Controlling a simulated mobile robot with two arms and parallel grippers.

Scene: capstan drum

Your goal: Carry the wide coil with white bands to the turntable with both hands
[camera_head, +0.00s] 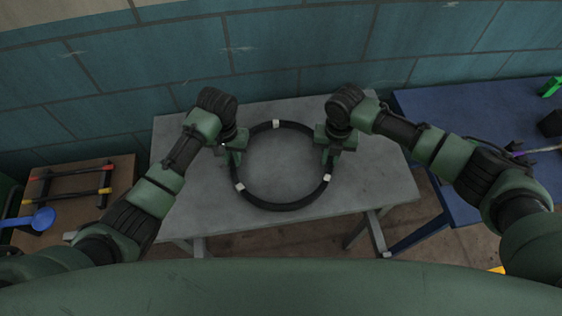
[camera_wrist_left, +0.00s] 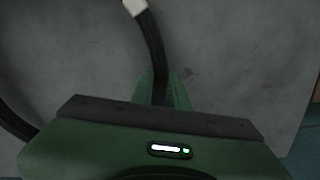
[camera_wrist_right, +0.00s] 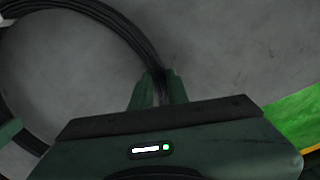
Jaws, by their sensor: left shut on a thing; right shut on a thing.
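The wide black coil with white bands (camera_head: 281,206) is a large ring over the grey table in the head view. White bands show at its top, lower left and lower right. My left gripper (camera_head: 236,156) is shut on the coil's left side, and my right gripper (camera_head: 327,155) is shut on its right side. In the left wrist view the coil (camera_wrist_left: 152,45) runs between the fingers, with one white band above them. In the right wrist view the coil's strands (camera_wrist_right: 125,30) run into the fingers. I cannot tell whether the coil touches the table. I cannot make out a turntable.
The grey table (camera_head: 385,190) is otherwise bare. A blue table (camera_head: 450,105) stands at the right with a green object (camera_head: 550,87) on it. A brown surface (camera_head: 115,180) at the left holds a black rack and a blue round item (camera_head: 43,219). A teal block wall (camera_head: 270,45) stands behind.

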